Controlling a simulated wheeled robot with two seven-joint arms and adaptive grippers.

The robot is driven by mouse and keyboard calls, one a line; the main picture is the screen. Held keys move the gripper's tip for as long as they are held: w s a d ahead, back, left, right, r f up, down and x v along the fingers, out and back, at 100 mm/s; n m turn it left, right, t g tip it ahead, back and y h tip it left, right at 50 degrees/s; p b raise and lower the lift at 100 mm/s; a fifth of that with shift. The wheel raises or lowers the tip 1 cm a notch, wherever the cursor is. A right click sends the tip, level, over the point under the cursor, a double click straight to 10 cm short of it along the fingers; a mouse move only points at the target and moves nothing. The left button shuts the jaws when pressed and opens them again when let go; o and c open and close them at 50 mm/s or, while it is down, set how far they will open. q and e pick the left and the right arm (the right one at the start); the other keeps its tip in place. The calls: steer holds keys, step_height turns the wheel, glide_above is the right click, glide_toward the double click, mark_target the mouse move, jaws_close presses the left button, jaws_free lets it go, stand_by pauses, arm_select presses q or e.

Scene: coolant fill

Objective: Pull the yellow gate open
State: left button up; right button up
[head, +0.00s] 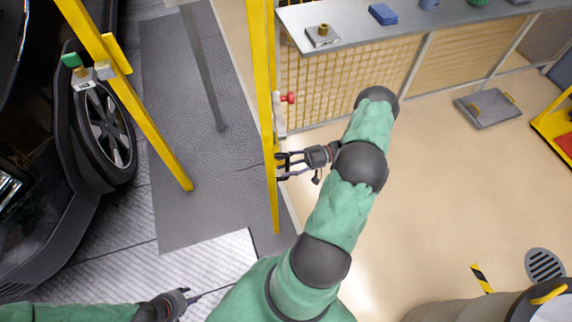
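A tall yellow upright (262,90) stands in the middle of the head view, with a red knob (288,97) on a pale bracket at its right side. Another yellow post (145,120) slants at the left, carrying a latch plate (83,84) and a green knob. I cannot tell for sure which upright belongs to the gate. My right gripper (281,166) points left at the lower part of the middle upright. Its fingers are spread, with a gap between them, and the tips are at or very near the upright. My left gripper (195,297) is low at the left, away from both posts; its fingers are small and unclear.
A car with a dark wheel (103,130) stands at the left, beside a grey floor mat (195,190). A grey shelf (360,32) above mesh fencing holds small items at the top. A floor plate (488,108) lies at the right. The beige floor right of my arm is mostly clear.

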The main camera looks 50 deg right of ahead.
steer(key=v, duration=1.2)
steer(key=shift+f, duration=0.1)
stand_by(0.4)
